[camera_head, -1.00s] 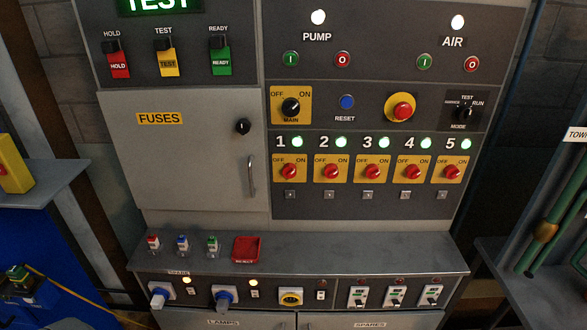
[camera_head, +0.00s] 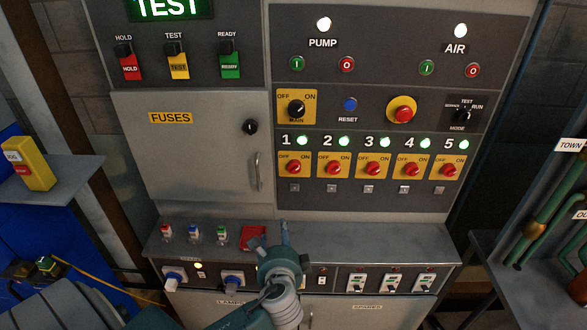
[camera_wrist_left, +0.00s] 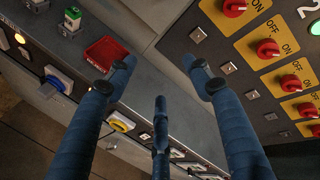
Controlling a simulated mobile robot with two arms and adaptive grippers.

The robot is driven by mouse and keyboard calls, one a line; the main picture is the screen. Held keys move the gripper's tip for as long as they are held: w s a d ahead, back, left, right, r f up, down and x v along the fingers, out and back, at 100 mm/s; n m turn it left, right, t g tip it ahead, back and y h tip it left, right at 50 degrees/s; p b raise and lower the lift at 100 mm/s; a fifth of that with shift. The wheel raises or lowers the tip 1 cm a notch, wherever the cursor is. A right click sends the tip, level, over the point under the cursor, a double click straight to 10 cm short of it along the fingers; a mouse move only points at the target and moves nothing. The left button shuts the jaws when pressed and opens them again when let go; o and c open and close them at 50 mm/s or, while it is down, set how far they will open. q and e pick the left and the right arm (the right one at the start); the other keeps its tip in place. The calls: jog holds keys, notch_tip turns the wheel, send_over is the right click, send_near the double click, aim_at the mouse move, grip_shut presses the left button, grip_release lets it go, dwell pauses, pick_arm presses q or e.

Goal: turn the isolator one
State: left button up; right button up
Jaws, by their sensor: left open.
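Isolator one is a red rotary knob (camera_head: 293,168) on a yellow OFF/ON plate below the number 1 and a lit green lamp (camera_head: 302,140). In the left wrist view its knob (camera_wrist_left: 234,8) shows at the top edge. I cannot tell its exact setting. My left gripper (camera_head: 284,232) is below the isolator row, in front of the console ledge, apart from the knob. In the left wrist view the blue fingers of the gripper (camera_wrist_left: 160,82) are spread and empty. My right gripper is not in view.
Similar red isolators two (camera_head: 332,168) to five stand to the right in the row. The black MAIN switch (camera_head: 296,108) is above. The ledge holds a red tray (camera_head: 253,236) and small coloured switches. Plugs and sockets line its front. The fuse door handle (camera_head: 258,171) is left.

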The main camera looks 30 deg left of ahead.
aim_at(294, 171)
pick_arm(q)
jog(key=w+a+r+m+t+y, duration=0.1)
jog(key=w+a+r+m+t, duration=0.1)
jog(key=w+r+m+t, duration=0.5)
jog(key=w+a+p, duration=0.1)
jog(key=w, duration=0.2)
jog(key=w+a+r+m+g, duration=0.1)
jog(key=w+a, duration=0.1)
jog(key=w, duration=0.2)
jog(key=w+a+g+p, duration=0.1)
jog(key=w+a, duration=0.1)
jog(key=w, duration=0.2)
jog(key=shift+r+p, duration=0.15)
jog(key=shift+p, duration=0.2)
jog(key=c, duration=1.1)
